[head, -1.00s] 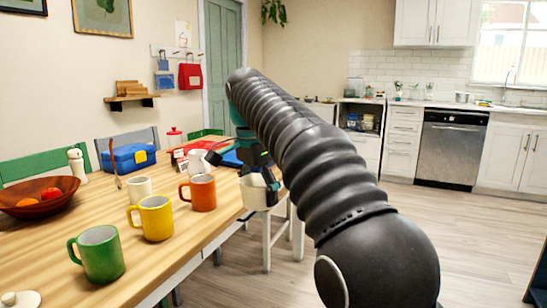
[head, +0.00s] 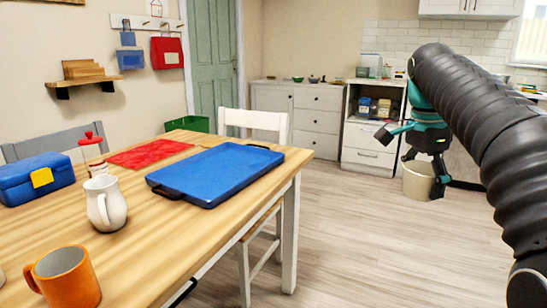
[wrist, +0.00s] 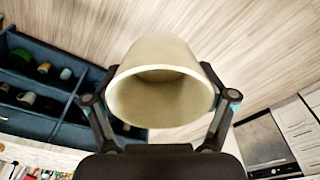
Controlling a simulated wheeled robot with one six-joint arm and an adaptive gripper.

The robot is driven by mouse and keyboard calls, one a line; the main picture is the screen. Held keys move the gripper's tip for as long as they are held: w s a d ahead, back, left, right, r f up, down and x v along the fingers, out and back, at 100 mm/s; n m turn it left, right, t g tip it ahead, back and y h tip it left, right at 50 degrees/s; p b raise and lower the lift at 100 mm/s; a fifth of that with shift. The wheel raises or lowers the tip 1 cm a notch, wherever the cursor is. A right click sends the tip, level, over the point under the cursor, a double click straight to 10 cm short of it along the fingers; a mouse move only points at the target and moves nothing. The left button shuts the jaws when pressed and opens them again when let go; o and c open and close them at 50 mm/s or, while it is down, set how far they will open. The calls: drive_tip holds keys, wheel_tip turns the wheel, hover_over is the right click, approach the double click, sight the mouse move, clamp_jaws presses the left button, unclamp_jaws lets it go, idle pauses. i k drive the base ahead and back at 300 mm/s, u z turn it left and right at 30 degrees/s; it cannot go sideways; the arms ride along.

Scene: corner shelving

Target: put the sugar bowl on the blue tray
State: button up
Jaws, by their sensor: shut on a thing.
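The blue tray (head: 220,172) lies flat and empty on the wooden table's far right part in the head view, with a dark handle at its near end. My gripper (head: 424,176) is to the right of the table, out over the floor. It is shut on a plain cream vessel (head: 417,182), which looks like the sugar bowl without a lid. In the wrist view the vessel (wrist: 160,90) sits between both fingers, its open mouth facing the camera; no contents can be made out. Vessel and tray are well apart.
A white pitcher (head: 106,203) stands left of the tray. A red mat (head: 150,153) lies behind it. An orange mug (head: 65,278) and a blue box (head: 36,178) are further left. A white chair (head: 254,122) stands behind the table. Floor between table and gripper is clear.

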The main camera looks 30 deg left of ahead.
sight(212, 168)
drive_tip(key=u, duration=0.05)
drive_tip(key=i, duration=1.5)
drive_tip(key=u, duration=1.05)
drive_tip(key=i, duration=0.75)
drive_tip(key=u, duration=0.95)
